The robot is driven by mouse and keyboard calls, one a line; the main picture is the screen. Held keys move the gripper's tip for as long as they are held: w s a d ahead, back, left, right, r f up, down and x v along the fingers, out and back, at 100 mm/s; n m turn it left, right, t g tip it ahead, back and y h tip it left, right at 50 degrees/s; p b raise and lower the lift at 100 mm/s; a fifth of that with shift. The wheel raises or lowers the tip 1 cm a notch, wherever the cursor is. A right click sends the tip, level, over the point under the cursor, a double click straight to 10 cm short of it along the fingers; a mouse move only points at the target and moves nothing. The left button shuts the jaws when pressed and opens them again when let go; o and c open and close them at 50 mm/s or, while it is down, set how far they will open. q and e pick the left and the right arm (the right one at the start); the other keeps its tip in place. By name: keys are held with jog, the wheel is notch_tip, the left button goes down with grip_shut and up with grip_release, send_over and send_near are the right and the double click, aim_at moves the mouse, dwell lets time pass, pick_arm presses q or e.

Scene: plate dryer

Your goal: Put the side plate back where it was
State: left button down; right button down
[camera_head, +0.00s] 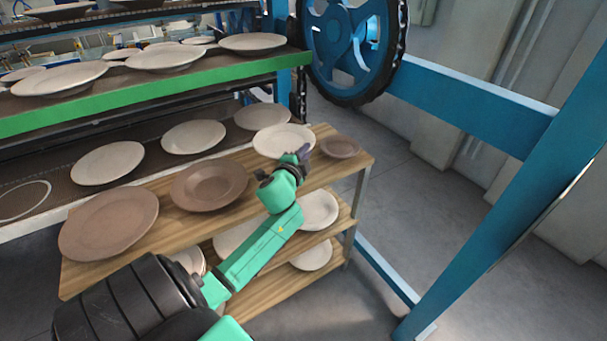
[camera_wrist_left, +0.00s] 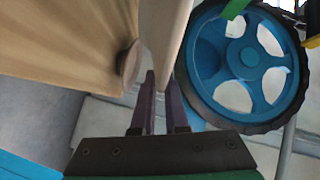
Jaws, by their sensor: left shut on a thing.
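A cream side plate (camera_head: 280,139) is at the far right of the wooden cart's top, beside my left gripper (camera_head: 303,154). In the left wrist view the plate (camera_wrist_left: 164,40) shows nearly edge-on, with its rim at the fingertips of my left gripper (camera_wrist_left: 163,80). The gripper is shut on its rim. I cannot tell whether the plate touches the cart top. My right gripper is not in view.
The wooden cart (camera_head: 255,163) holds a large brown plate (camera_head: 108,222), a brown bowl-like plate (camera_head: 209,186) and a small brown dish (camera_head: 340,147). Cream plates lie on its lower shelves. Behind is the dryer's green-edged shelf (camera_head: 150,93) with plates; a blue wheel (camera_head: 345,40) stands near.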

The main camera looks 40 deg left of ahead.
pick_arm(q)
notch_tip(320, 180, down, 8)
jog(key=shift+b, duration=1.1)
jog(key=c, duration=1.4)
grip_release()
jog(key=shift+f, duration=0.15)
jog(key=o, duration=0.5)
